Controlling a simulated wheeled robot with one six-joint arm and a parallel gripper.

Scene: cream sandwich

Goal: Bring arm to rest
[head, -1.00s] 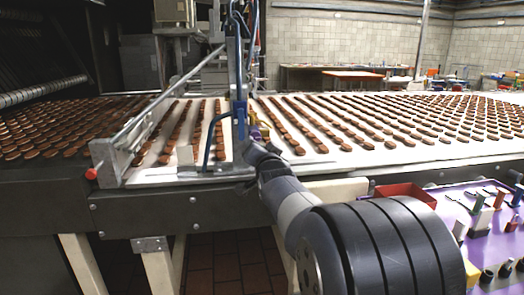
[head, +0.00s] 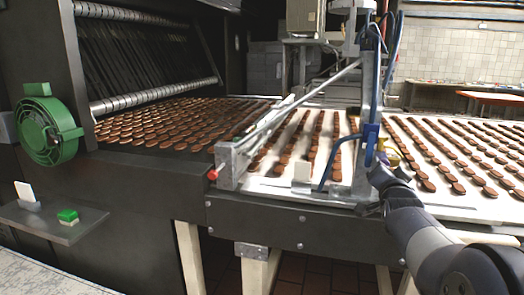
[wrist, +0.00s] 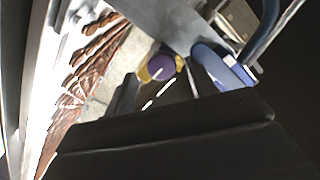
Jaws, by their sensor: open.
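My arm reaches in from the lower right in the head view. My gripper (head: 376,190) is at the conveyor's front edge, close to the blue-and-grey upright post (head: 371,110) and its blue hose. In the wrist view my gripper (wrist: 158,88) has its dark fingers apart. A purple and yellow round part (wrist: 161,68) shows beyond and between them. I see nothing held, though the dark gripper body hides much of the lower wrist view.
Rows of brown biscuits (head: 432,152) lie on the white conveyor (head: 283,186). A dark machine with a green fan (head: 48,131) stands at left. A red knob (head: 213,175) marks the guide's end.

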